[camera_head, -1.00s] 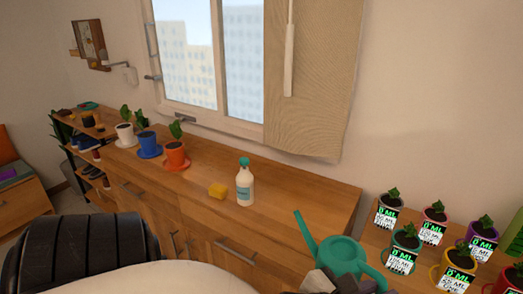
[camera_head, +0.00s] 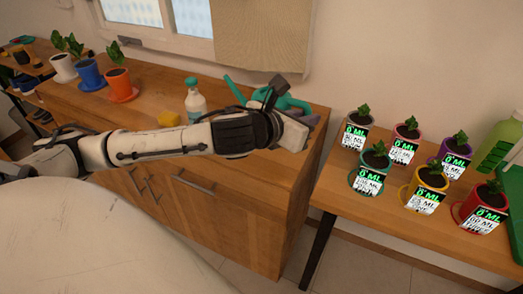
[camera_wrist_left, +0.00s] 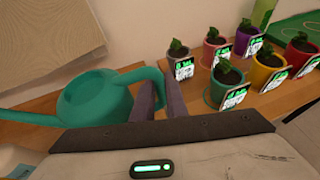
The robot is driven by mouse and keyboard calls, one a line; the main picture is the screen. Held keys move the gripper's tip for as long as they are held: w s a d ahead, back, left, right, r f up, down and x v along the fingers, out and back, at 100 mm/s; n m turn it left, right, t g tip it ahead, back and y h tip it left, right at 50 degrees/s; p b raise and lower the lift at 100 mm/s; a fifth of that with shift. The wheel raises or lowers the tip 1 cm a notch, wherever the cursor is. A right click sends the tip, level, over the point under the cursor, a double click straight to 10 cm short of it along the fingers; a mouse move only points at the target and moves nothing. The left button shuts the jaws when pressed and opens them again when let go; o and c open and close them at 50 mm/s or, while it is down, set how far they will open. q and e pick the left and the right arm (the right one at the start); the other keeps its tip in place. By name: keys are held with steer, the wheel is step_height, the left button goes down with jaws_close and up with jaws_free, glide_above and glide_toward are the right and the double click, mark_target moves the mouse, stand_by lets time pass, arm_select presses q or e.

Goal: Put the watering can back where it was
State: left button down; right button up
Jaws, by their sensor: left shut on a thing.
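The teal watering can (camera_head: 290,101) is at the right end of the wooden cabinet, near the wall, with its spout pointing left. My left arm reaches over the cabinet from the left and partly hides the can. My left gripper (camera_head: 309,121) is shut on the can's handle. In the left wrist view the can (camera_wrist_left: 95,98) looks upright, its handle between the fingers of the left gripper (camera_wrist_left: 160,98). I cannot tell whether its base touches the cabinet top. My right gripper is not in view.
A lower table (camera_head: 330,190) at right carries several plants with displays and a green bottle (camera_head: 497,140).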

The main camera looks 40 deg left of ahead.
mark_target(294, 105)
arm_select(q)
steer(key=a, duration=0.1)
steer(key=w+a+r, duration=0.1)
steer(key=a, duration=0.1)
steer(key=shift+w+r+n+y, duration=0.25)
steer(key=shift+n+y, duration=0.05)
steer(key=shift+n, duration=0.1)
steer(key=f+b, duration=0.1)
steer(key=f, duration=0.2)
steer(key=f+b, duration=0.1)
steer(key=f, duration=0.5)
steer(key=shift+w+a+b, duration=0.1)
steer(key=shift+a+b, duration=0.25)
steer(key=shift+b, duration=0.05)
steer(key=shift+f, duration=0.3)
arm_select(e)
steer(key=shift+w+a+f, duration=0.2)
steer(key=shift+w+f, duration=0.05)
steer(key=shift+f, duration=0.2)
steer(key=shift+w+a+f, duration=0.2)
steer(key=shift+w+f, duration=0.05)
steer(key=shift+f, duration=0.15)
arm_select(q)
steer(key=shift+f, duration=0.1)
steer(key=c, duration=1.8)
jaws_free()
steer(key=shift+f, duration=0.15)
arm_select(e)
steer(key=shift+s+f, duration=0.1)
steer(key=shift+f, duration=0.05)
